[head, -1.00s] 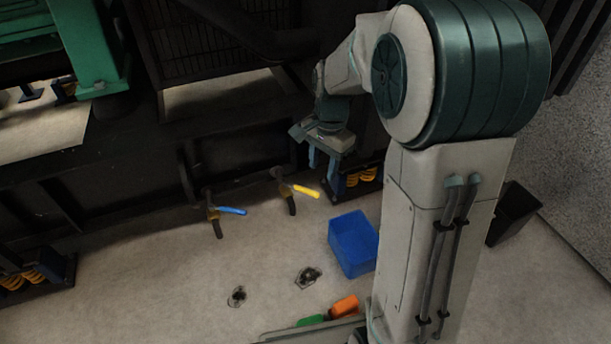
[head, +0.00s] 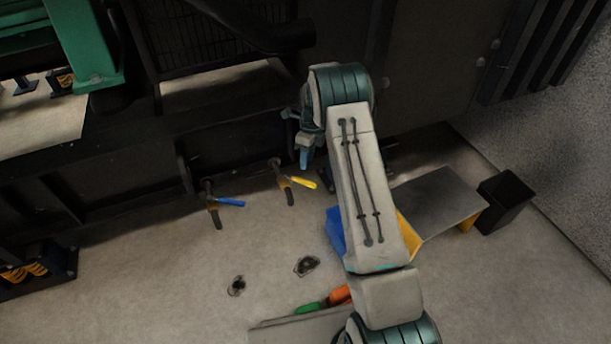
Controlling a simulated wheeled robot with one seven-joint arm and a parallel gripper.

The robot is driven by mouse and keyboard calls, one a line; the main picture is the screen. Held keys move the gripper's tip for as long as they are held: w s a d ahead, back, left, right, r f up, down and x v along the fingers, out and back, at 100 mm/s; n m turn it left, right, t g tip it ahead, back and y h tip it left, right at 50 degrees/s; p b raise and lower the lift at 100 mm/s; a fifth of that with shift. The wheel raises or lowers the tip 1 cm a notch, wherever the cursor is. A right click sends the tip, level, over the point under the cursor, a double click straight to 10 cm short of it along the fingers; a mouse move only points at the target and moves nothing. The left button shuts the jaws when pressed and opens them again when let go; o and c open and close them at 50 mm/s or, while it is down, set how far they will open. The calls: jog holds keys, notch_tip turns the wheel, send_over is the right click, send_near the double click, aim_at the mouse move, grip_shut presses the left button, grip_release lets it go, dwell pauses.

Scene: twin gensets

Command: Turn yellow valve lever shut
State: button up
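The yellow valve lever (head: 303,183) sticks out to the right, slanting slightly down, from a brass-coloured valve on a dark pipe (head: 289,195) at the base of the dark genset frame. A second valve with a blue lever (head: 230,202) stands to its left. My gripper (head: 304,160) is just above and right of the yellow lever in the picture, fingers pointing down, and appears apart from it. My forearm hides part of the gripper, and the gap between the fingers cannot be made out.
A blue bin (head: 335,230) is partly hidden behind my arm. A grey-topped step with yellow sides (head: 440,205) and a black bin (head: 504,198) stand to the right. Two floor drains (head: 306,266) lie in front of the valves.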

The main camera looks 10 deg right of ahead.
aim_at(299, 180)
jog(key=f+b, duration=0.1)
jog(key=f, duration=0.1)
jog(key=f+b, duration=0.1)
jog(key=f, duration=0.2)
jog(key=a+f+b, duration=0.1)
jog(key=f, duration=0.2)
jog(key=shift+s+f, duration=0.15)
jog(key=shift+s, duration=0.25)
grip_shut()
